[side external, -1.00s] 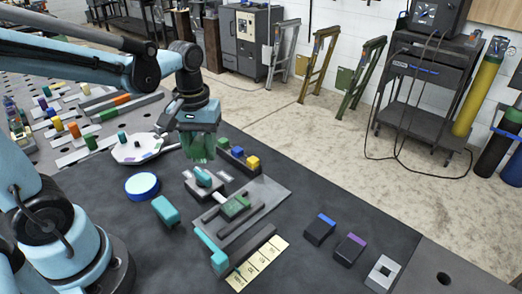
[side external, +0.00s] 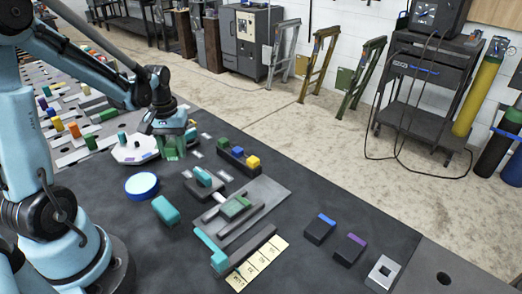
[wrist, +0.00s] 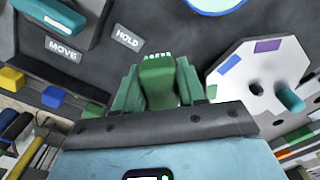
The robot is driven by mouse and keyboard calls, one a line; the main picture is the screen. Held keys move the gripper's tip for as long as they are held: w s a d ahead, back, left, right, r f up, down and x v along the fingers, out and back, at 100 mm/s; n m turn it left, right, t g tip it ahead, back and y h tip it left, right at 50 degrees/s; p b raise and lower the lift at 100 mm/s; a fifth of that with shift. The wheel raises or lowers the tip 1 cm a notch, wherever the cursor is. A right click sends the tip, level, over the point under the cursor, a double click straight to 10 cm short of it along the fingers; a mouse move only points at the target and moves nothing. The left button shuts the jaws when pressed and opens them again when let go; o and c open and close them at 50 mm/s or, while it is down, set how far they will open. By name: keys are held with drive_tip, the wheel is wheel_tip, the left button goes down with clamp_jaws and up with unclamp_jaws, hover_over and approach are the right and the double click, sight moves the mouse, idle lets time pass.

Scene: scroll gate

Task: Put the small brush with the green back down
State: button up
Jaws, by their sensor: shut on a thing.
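My gripper (side external: 172,153) hangs above the dark mat, just right of the white octagonal plate. In the wrist view, its green fingers (wrist: 157,95) are shut on a green block-shaped thing with a pale toothed edge, which looks like the small brush with the green back (wrist: 158,75). In the side view the fingers largely hide the brush. I cannot tell whether it touches the mat. Labels MOVE (wrist: 63,50) and HOLD (wrist: 125,38) lie on the mat beyond the brush in the wrist view.
The white plate (side external: 122,153) bears a teal peg. A blue-rimmed disc (side external: 142,185) and a teal block (side external: 166,210) lie nearer. A dark rack with green, blue and yellow blocks (side external: 253,162) and a grey fixture (side external: 270,190) stand right.

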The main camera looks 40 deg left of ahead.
sight(175, 159)
drive_tip(key=shift+f, duration=1.9)
drive_tip(key=shift+f, duration=0.1)
drive_tip(key=o, duration=0.9)
drive_tip(key=shift+c, duration=0.2)
drive_tip(key=shift+o, duration=0.8)
drive_tip(key=shift+w+d, duration=0.1)
